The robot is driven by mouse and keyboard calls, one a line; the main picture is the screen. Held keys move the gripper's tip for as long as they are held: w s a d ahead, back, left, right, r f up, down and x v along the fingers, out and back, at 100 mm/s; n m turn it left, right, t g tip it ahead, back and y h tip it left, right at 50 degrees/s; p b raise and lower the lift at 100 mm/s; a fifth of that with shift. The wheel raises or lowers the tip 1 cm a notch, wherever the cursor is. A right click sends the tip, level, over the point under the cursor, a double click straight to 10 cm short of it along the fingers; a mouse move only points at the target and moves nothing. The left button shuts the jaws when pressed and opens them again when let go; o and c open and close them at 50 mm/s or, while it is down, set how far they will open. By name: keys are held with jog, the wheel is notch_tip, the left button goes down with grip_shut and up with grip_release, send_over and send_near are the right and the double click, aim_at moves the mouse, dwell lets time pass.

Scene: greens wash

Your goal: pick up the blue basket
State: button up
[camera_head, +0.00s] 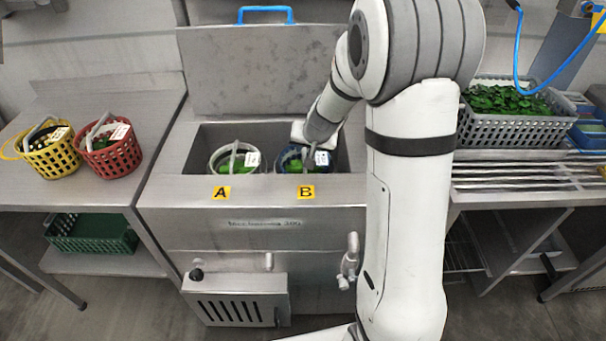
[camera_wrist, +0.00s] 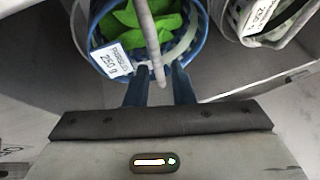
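The blue basket (camera_head: 284,163) stands in the sink basin above label B, with leafy greens, a white tag and a grey handle. In the wrist view the blue basket (camera_wrist: 203,28) is at the top, its greens, "250 g" tag and raised handle showing. My gripper (camera_wrist: 160,75) is open, its two dark fingers apart at the near rim of the basket. The handle runs down between the fingers, with a gap on each side. In the head view my arm hides the fingers.
A white basket (camera_head: 214,162) sits beside it above label A; its grey rim shows in the wrist view (camera_wrist: 228,24). The basin walls (camera_head: 180,165) surround both. Yellow (camera_head: 50,160) and red (camera_head: 112,160) baskets stand on the left counter. A grey crate (camera_head: 505,130) of greens is at right. The lid (camera_head: 250,75) is raised.

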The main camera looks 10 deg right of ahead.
aim_at(305, 151)
jog(key=b+x, duration=0.1)
jog(key=x, duration=0.4)
jog(key=shift+w+d+f, duration=0.1)
jog(key=shift+f, duration=0.2)
grip_shut()
jog(key=shift+r, duration=0.1)
dwell(1.0)
